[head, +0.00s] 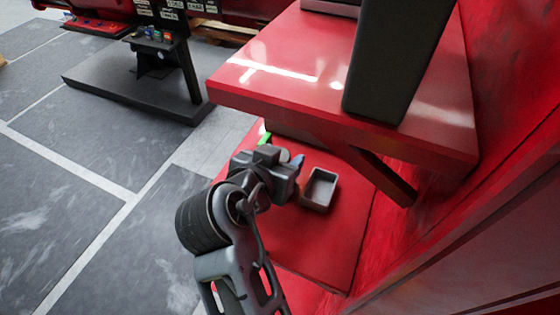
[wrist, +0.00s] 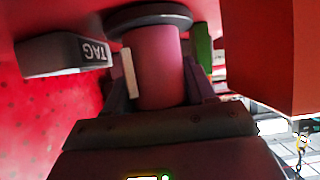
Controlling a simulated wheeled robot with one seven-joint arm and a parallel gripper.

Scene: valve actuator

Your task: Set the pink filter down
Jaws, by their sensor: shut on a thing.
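The pink filter (wrist: 158,72) is a pink cylinder with a wide dark rim at its far end. It fills the space between the fingers of my gripper (wrist: 163,82), which is shut on it. In the head view my gripper (head: 286,176) is over the lower red shelf, just left of a small grey tray. The filter is hidden by my gripper and wrist there. I cannot tell whether the filter touches the shelf.
The grey tray (head: 319,189) lies on the lower red shelf (head: 310,245); its TAG label shows in the wrist view (wrist: 65,52). A green object (head: 265,138) is behind my gripper. An upper red shelf (head: 300,70) with a dark box (head: 395,60) overhangs the back.

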